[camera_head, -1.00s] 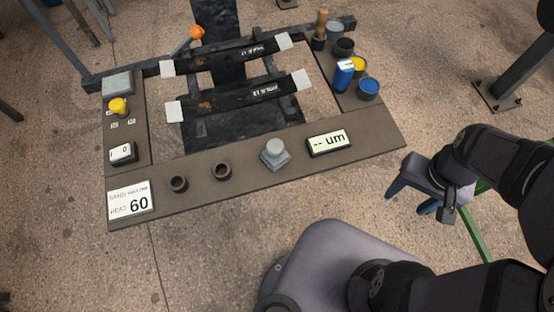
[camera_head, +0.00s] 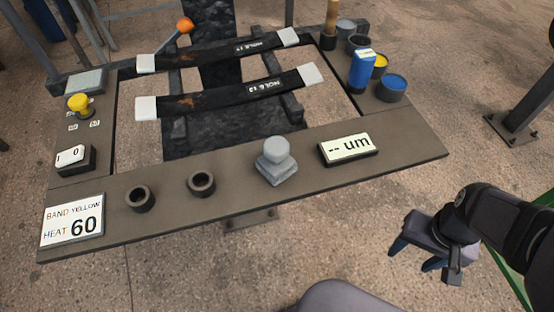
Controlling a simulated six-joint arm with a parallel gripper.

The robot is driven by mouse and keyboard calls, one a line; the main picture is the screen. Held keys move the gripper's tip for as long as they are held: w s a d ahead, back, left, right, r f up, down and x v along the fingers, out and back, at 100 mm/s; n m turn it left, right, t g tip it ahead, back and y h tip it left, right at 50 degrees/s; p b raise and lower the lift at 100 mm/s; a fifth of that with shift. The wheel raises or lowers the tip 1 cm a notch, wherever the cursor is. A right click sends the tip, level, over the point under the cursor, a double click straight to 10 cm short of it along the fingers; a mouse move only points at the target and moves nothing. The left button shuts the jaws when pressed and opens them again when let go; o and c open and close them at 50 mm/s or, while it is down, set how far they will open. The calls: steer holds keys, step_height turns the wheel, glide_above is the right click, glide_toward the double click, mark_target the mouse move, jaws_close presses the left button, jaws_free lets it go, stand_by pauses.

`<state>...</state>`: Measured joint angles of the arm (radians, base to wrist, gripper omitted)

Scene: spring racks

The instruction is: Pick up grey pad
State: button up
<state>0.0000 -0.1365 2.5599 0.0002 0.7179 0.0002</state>
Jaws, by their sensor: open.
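A flat grey rectangular pad (camera_head: 85,82) lies at the far left corner of the brown bench frame (camera_head: 110,222), behind a yellow knob (camera_head: 78,104). A grey round-topped piece on a stepped square base (camera_head: 277,160) stands upright on the front board, left of the "-- um" display (camera_head: 348,149). My gripper (camera_head: 417,258) is at the right, beyond the bench's front right corner. Its dark fingers are open and apart, with nothing seen between them. It is well away from both grey pieces.
Two dark bars with pale ends (camera_head: 232,95) span the frame opening. Two small dark cups (camera_head: 201,184) and a "BAND YELLOW HEAT 60" card (camera_head: 72,220) are on the front board. A blue object (camera_head: 362,72) and several pots (camera_head: 392,88) crowd the right side.

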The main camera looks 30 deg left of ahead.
mark_target(277, 145)
steer(key=shift+o, duration=0.5)
